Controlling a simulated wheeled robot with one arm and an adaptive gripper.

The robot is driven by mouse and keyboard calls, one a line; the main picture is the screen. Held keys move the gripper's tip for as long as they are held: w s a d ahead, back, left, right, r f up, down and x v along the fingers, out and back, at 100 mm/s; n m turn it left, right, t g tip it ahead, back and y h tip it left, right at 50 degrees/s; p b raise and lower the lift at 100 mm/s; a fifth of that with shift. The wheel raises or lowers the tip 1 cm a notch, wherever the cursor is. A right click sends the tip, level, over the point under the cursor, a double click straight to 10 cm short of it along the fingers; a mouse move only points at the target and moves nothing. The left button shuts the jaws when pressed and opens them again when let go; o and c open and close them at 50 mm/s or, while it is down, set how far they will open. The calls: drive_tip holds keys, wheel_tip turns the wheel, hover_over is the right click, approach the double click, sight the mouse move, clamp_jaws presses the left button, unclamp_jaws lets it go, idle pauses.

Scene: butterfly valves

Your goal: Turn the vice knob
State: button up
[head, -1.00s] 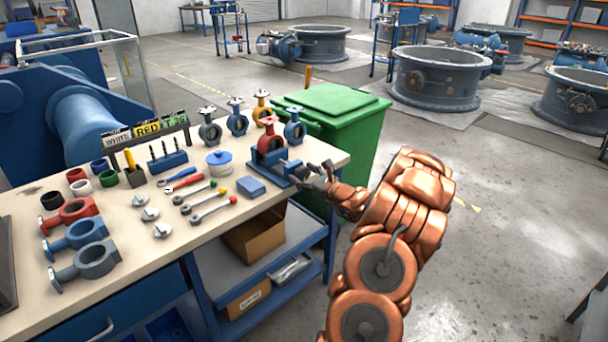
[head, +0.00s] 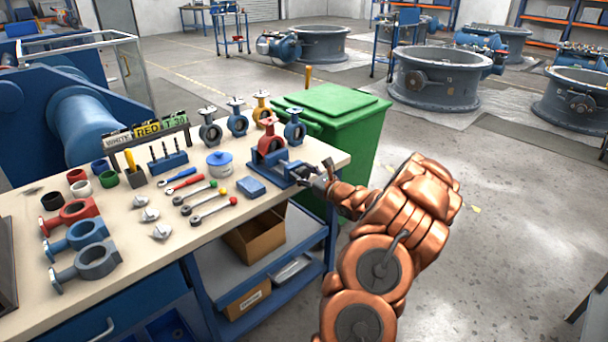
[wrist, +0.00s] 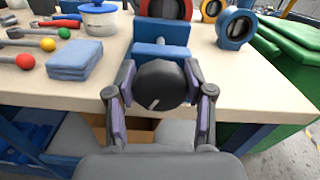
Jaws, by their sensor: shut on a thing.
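The blue vice (head: 287,172) sits at the right end of the workbench, with a red valve body (head: 271,145) at it. In the wrist view, the vice (wrist: 163,55) is straight ahead and its dark round knob (wrist: 160,87), with a light mark on its face, faces me. My gripper (wrist: 160,92) is shut on the knob, one finger on each side. In the head view, my gripper (head: 322,182) is at the knob end of the vice, past the bench edge, and the knob is mostly hidden there.
More valve bodies stand behind. A green bin (head: 335,125) is just right of the bench (head: 190,237). Open floor lies to the right.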

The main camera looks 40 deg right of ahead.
drive_tip(key=shift+r, duration=0.35)
drive_tip(key=shift+f, duration=0.1)
drive_tip(key=shift+s+f+m, duration=0.15)
drive_tip(key=shift+f+m, duration=0.15)
drive_tip(key=shift+f, duration=0.2)
drive_tip(key=shift+f, duration=0.15)
drive_tip(key=o, duration=1.2)
drive_tip(key=shift+c, duration=0.2)
drive_tip(key=shift+s+d, duration=0.1)
drive_tip(key=shift+s, duration=0.2)
drive_tip(key=s, duration=1.1)
drive_tip(key=shift+s+a, duration=0.2)
